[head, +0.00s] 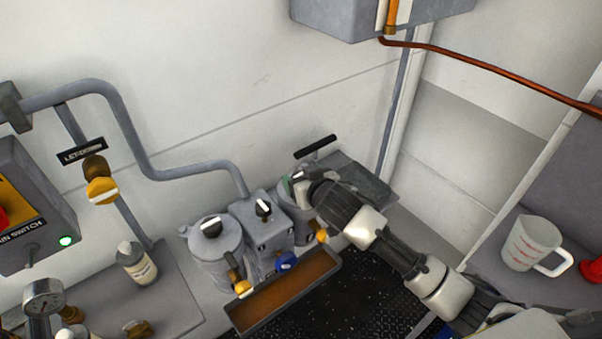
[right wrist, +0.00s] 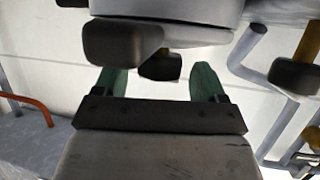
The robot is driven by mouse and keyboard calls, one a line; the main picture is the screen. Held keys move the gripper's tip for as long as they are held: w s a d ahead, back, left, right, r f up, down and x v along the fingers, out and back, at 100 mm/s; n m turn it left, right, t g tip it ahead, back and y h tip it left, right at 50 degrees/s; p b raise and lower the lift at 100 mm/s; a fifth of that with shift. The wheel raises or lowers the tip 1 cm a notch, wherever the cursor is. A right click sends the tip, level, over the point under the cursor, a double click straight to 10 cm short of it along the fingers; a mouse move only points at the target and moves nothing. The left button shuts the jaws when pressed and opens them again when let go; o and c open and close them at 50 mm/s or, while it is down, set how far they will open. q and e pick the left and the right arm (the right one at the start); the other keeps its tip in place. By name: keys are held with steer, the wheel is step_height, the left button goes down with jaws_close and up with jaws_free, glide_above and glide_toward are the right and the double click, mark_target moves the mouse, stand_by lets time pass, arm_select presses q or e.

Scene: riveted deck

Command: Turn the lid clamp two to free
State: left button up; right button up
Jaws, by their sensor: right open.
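My right gripper (head: 293,184) reaches in from the lower right, over the right-hand grey canister (head: 291,206), whose lid it largely hides. In the right wrist view my gripper's green fingers (right wrist: 158,74) stand apart, with a dark knob (right wrist: 160,66) showing between them; I cannot tell whether they touch it. This knob appears to be a lid clamp. The left-hand canister (head: 217,255) has a black and white clamp knob (head: 211,227) on its lid. My left gripper is not in view.
A grey valve box (head: 268,236) with a black knob stands between the canisters. A brown-floored tray (head: 287,293) lies in front. A pipe (head: 190,168) runs behind. A bottle (head: 136,263) stands left; a measuring jug (head: 532,243) stands right.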

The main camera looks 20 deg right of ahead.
steer(key=shift+w+f, duration=0.25)
steer(key=shift+w, duration=0.3)
steer(key=c, duration=0.9)
